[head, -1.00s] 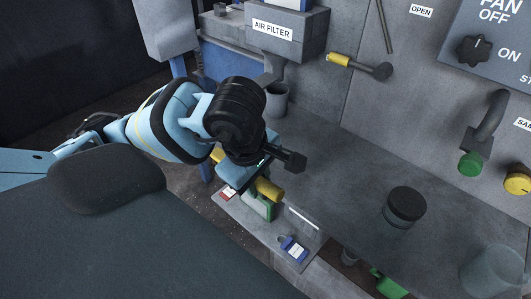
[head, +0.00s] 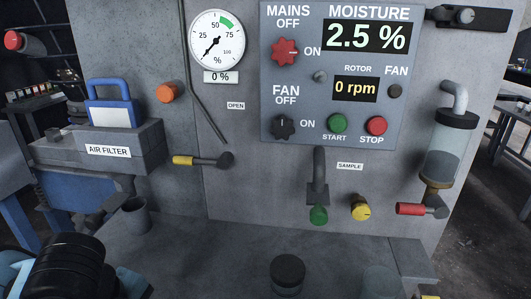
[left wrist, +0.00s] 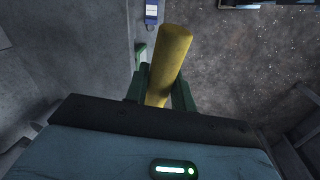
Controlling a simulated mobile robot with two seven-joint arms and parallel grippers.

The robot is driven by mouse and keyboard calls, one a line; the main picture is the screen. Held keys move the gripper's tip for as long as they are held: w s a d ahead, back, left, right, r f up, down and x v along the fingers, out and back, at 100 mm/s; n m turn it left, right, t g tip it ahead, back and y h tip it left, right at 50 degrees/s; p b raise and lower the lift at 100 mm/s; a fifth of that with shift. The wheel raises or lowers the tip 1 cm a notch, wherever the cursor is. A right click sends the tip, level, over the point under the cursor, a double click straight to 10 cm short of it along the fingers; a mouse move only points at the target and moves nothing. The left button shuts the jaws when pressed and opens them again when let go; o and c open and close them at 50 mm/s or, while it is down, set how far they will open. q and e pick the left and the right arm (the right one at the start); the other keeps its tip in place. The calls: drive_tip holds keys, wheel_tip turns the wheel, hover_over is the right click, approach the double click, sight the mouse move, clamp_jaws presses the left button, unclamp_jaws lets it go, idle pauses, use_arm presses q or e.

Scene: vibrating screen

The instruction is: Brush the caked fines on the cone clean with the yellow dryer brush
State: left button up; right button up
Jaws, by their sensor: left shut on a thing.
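In the left wrist view, my left gripper (left wrist: 161,86) is shut on a yellow cylindrical handle (left wrist: 172,55). I take it for the handle of the yellow dryer brush; no bristles show, so its far end cannot be told. In the head view only my dark left wrist shows at the bottom left corner, and the gripper and handle are out of that picture. I cannot make out the cone or any caked fines in either view. My right gripper is in neither view.
The machine's control panel (head: 341,80) reads 2.5 % moisture and 0 rpm. A black-lidded jar (head: 287,272) stands on the grey bench (head: 215,245).

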use_arm(q)
drive_tip(key=m, duration=0.2)
drive_tip(key=w+m, duration=0.1)
drive_tip(key=m, duration=0.1)
drive_tip(key=shift+d+h+p, duration=0.2)
drive_tip(key=shift+h+p, duration=0.1)
drive_tip(key=shift+p, duration=0.05)
drive_tip(key=shift+w+d+f+m+g+h+p, duration=0.2)
drive_tip(key=shift+w+m+g+p, duration=0.2)
drive_tip(key=shift+m, duration=1.45)
drive_tip(key=shift+w+d+f+m+g+h+p, duration=0.15)
drive_tip(key=shift+w+m+g, duration=0.3)
drive_tip(key=shift+m, duration=1.45)
drive_tip(key=shift+w+d+f+m+g+h+p, duration=0.1)
drive_tip(key=shift+w+f+m+g+h+p, duration=0.3)
drive_tip(key=shift+m, duration=1.45)
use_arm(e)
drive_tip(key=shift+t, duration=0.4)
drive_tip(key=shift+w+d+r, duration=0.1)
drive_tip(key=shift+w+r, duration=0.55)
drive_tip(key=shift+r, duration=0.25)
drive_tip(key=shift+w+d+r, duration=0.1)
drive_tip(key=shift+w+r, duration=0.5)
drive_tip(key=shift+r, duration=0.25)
use_arm(q)
drive_tip(key=shift+w+r+y, duration=0.1)
drive_tip(key=shift+r+y, duration=0.1)
drive_tip(key=shift+y, duration=0.05)
